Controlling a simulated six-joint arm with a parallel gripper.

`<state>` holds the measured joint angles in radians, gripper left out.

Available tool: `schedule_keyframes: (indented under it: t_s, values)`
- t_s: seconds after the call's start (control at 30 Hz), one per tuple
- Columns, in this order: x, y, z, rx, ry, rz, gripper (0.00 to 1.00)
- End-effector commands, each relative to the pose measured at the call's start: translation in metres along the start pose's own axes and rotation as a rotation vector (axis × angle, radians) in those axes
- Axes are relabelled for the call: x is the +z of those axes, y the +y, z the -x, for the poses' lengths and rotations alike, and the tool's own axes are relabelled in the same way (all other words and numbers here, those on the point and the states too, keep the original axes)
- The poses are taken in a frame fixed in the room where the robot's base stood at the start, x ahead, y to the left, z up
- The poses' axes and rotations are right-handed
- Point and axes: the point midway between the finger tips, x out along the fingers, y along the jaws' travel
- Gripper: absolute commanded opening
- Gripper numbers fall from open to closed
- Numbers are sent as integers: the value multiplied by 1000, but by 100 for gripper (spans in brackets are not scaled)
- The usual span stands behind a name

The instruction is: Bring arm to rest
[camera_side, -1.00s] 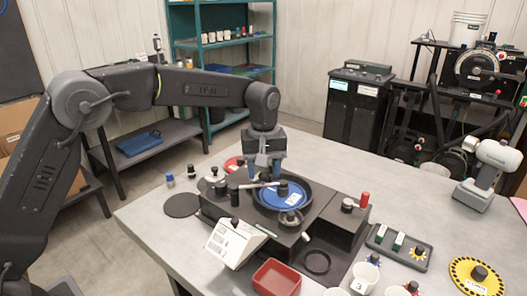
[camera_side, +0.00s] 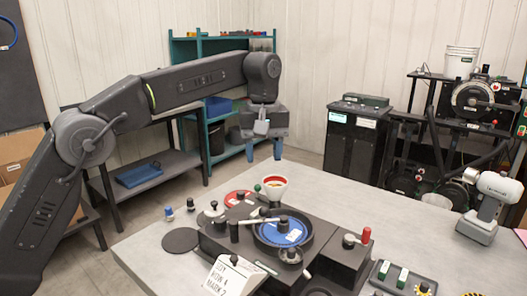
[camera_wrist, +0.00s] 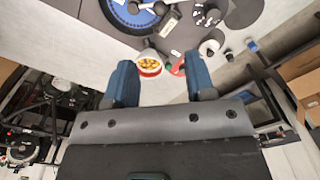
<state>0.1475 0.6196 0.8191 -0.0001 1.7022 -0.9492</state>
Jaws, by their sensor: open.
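My gripper (camera_side: 264,150) hangs high above the table's back edge, open and empty, with its blue fingers pointing down. In the wrist view the two blue fingers (camera_wrist: 158,85) stand well apart with nothing gripped between them. The black seed meter (camera_side: 285,262) sits on the grey table with a blue disc (camera_side: 281,232) in its round housing. A white cup with a red band (camera_side: 275,187) stands behind the meter, below my gripper and apart from it. In the wrist view the cup (camera_wrist: 149,65) shows yellowish contents.
A white card (camera_side: 233,277) stands at the meter's front. A black round pad (camera_side: 180,240) and small knobs lie to its left. A white drill-like tool (camera_side: 485,205) stands at right. A teal shelf (camera_side: 205,140) is behind my arm. The air around my gripper is clear.

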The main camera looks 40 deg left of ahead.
Motion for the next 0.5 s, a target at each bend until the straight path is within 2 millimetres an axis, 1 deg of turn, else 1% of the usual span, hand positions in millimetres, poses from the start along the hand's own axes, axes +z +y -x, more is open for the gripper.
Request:
schedule_keyframes:
  t_s: [0.33,0.43,0.5]
  values:
    - [0,-1,1,2,1,-2,50]
    - [3,-8,7,14,10,-24,50]
    - [7,-20,15,31,24,-57,50]
